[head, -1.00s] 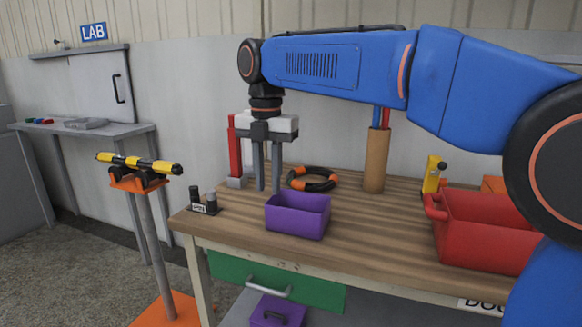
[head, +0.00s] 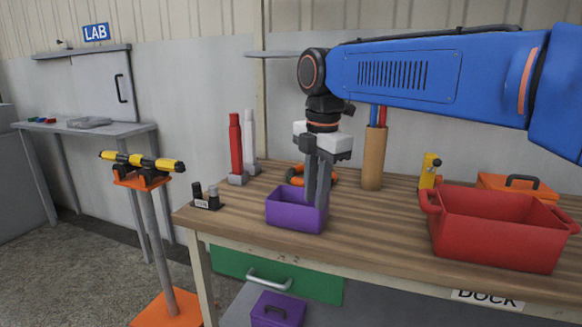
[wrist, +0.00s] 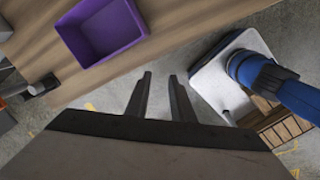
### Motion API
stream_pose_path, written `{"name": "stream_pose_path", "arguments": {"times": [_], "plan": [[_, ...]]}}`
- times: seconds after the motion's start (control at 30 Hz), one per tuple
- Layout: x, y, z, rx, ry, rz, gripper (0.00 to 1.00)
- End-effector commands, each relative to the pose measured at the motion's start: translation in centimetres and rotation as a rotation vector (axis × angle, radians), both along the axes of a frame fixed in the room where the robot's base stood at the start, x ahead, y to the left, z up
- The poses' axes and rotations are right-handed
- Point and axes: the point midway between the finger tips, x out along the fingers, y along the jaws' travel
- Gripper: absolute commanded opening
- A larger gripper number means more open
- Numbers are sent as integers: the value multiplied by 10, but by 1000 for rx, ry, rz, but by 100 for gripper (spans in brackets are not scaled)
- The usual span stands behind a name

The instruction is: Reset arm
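My gripper (head: 318,204) points straight down above the wooden table (head: 372,232) in the head view. Its fingers appear in front of or over the right side of the purple bin (head: 292,213); the exact depth is hard to tell. In the wrist view the two fingers (wrist: 158,78) stand apart with only grey floor showing between them, so the gripper is open and empty. The purple bin (wrist: 100,30) shows at the upper left there, with a bare inside. My blue arm reaches in from the right in the head view.
A red bin (head: 500,228) stands at the table's right. A red cylinder (head: 236,143), a white cylinder (head: 250,136) and a brown tube (head: 374,160) stand at the back. An orange-black ring (head: 297,173) is partly hidden. A yellow-black bar (head: 141,161) rests on a stand at left.

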Motion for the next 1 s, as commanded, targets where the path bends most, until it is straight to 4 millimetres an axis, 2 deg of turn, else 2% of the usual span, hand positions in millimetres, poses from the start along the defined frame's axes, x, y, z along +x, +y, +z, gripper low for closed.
{"name": "stream_pose_path", "arguments": {"times": [0.03,0.2,0.5,0.8,1.0], "plan": [[-8,-17,-3,12,-9,-85,22],[-35,-71,-24,66,-42,-437,22],[-95,-150,-75,187,-91,-1055,22],[-162,-207,-142,349,-130,-1663,22],[-196,-228,-184,452,-141,-1974,22]]}}
